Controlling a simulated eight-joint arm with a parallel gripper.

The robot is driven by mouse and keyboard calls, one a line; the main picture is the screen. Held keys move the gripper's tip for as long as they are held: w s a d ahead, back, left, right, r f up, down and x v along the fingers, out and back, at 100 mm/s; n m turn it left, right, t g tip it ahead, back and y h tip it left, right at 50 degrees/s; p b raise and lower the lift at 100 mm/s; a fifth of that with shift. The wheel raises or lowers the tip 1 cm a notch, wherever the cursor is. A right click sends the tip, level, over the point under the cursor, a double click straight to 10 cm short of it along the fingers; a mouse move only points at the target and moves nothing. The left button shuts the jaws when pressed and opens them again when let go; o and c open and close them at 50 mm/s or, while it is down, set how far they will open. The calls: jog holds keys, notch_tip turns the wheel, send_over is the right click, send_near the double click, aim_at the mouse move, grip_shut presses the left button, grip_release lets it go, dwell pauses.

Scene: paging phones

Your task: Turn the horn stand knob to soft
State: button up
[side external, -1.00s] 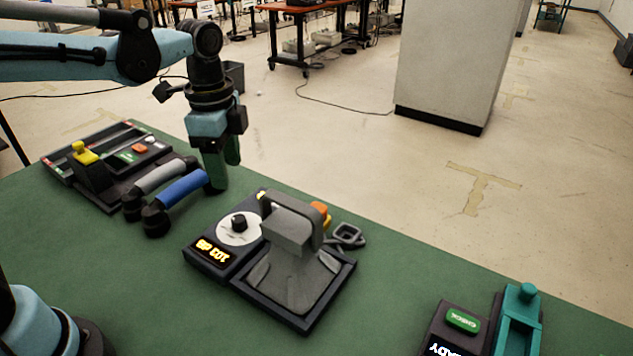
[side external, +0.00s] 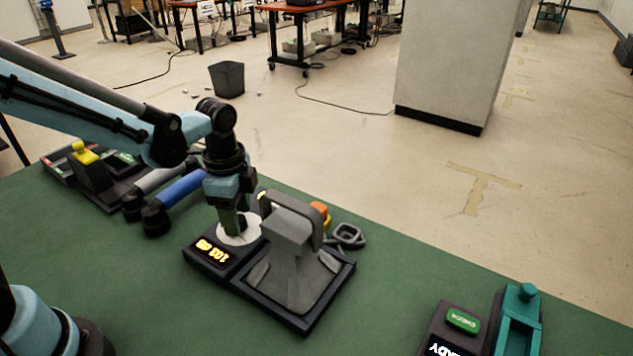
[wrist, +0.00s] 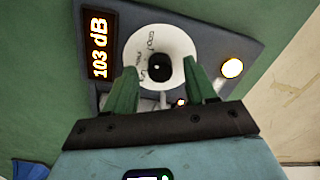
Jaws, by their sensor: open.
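The horn stand (side external: 285,305) is a dark base with a grey horn on it, in the middle of the table. Its black knob (wrist: 158,69) sits on a white dial (wrist: 133,50) with lettering too blurred to read surely. The amber display reads 103 dB in the wrist view (wrist: 99,44). My gripper (wrist: 163,85) is open, its green fingers on either side of the knob and apart from it in the wrist view. In the side view my gripper (side external: 237,232) is low over the dial and hides the knob.
A grey and a blue handset (side external: 182,188) lie left of the stand, close to my arm. A panel with a yellow lever (side external: 84,155) is behind them. An orange part (side external: 320,212) and a grey loop (side external: 347,236) are at the horn's far side. A teal device (side external: 518,320) stands front right.

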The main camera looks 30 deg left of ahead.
jog(key=shift+f, duration=0.4)
grip_shut()
